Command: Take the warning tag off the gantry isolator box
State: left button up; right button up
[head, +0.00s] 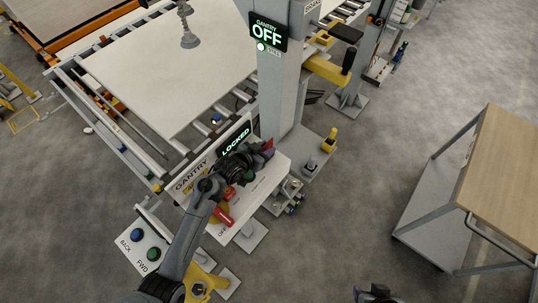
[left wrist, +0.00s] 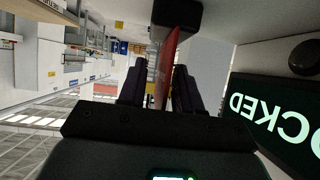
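The gantry isolator box (head: 262,190) has a sloping pale top, with a red handle (head: 223,216) on a yellow plate. A green-lit sign (head: 236,142) behind it reads LOCKED; it also shows mirrored in the left wrist view (left wrist: 275,118). A red warning tag (head: 268,146) shows at the tip of my left gripper (head: 260,152). In the left wrist view the tag (left wrist: 172,50) stands nearly edge-on between the fingers (left wrist: 160,85), close to the right-hand one. A gap shows on its other side. My right gripper (head: 375,294) is partly cut off at the bottom edge.
A grey column (head: 285,90) with an OFF sign (head: 267,35) rises behind the box. A panel with BACK and FWD buttons (head: 145,243) stands left of my left arm. A wood-topped trolley (head: 505,165) is at right. The floor between is clear.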

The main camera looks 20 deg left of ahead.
pick_arm(q)
jog(key=shift+r, duration=0.1)
grip_shut()
jog(key=shift+r, duration=0.15)
